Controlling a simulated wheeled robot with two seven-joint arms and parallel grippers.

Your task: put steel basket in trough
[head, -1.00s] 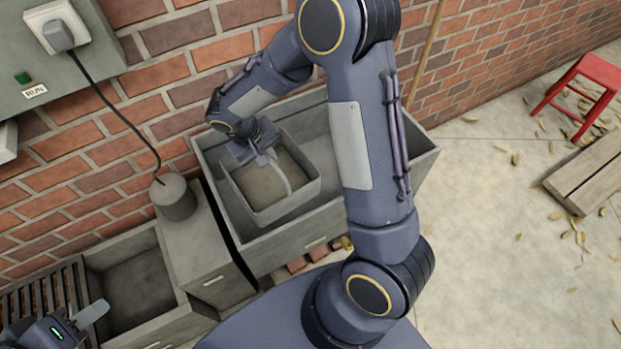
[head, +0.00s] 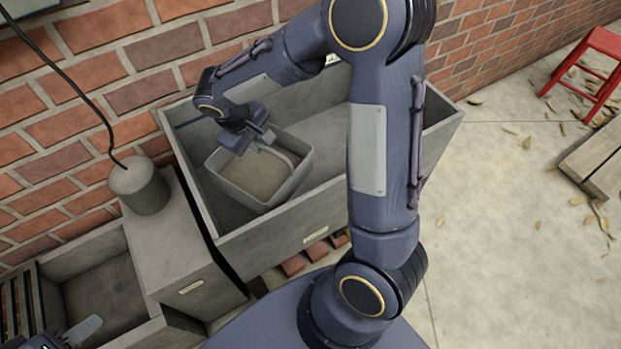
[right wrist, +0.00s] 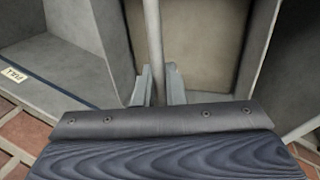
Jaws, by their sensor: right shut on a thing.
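The steel basket (head: 294,181) is a grey square box with a tan inside and a strap handle (head: 279,152). In the head view it is within the outline of the trough (head: 335,222), a long grey bin by the brick wall, toward its left end. Whether its bottom touches the trough floor cannot be told. My right gripper (head: 262,138) is shut on the handle; the handle (right wrist: 153,40) also shows between the fingers in the right wrist view. My left gripper (head: 82,330) is only partly in view at the lower left, away from the basket.
Left of the trough stands a grey cabinet (head: 195,262) with a cylinder (head: 139,187) on top, and a second open bin (head: 105,290). A red stool (head: 597,70) and wooden planks (head: 600,160) are at the right. My right arm hides part of the trough.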

